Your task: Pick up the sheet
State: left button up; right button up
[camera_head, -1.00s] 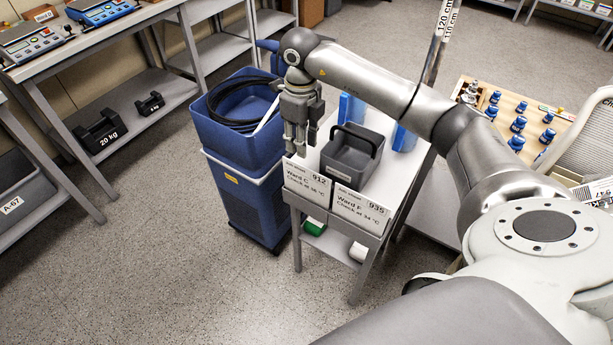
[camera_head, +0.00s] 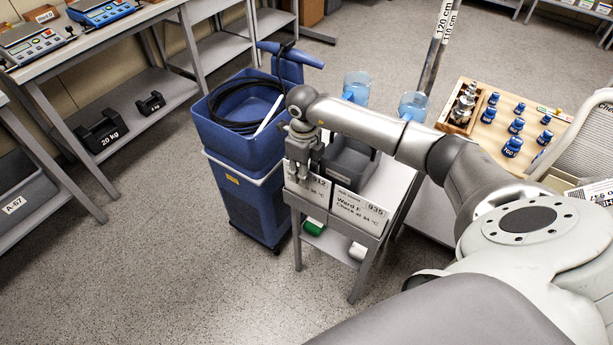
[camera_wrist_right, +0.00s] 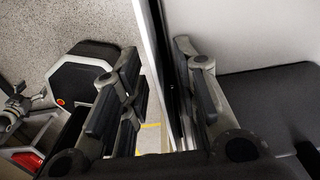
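Two white printed sheets stand upright at the front edge of a small grey cart. The left sheet (camera_head: 316,187), numbered 912, is partly covered by my right gripper (camera_head: 304,174). The right sheet (camera_head: 358,208) reads "935, Ward F". My right gripper points down at the left sheet's top edge. In the right wrist view its fingers (camera_wrist_right: 162,95) are apart, with a thin pale upright panel (camera_wrist_right: 152,45), apparently the sheet, between them. I cannot tell whether either finger touches it. My left gripper is out of view.
A grey bin (camera_head: 352,160) stands on the cart (camera_head: 392,190) just behind the sheets. A blue machine (camera_head: 240,185) with a hose in its tub stands close at the left. Blue-tinted jugs (camera_head: 413,105) stand at the cart's back. Open floor lies in front.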

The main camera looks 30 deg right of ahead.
grip_shut()
jog(key=shift+r, duration=0.15)
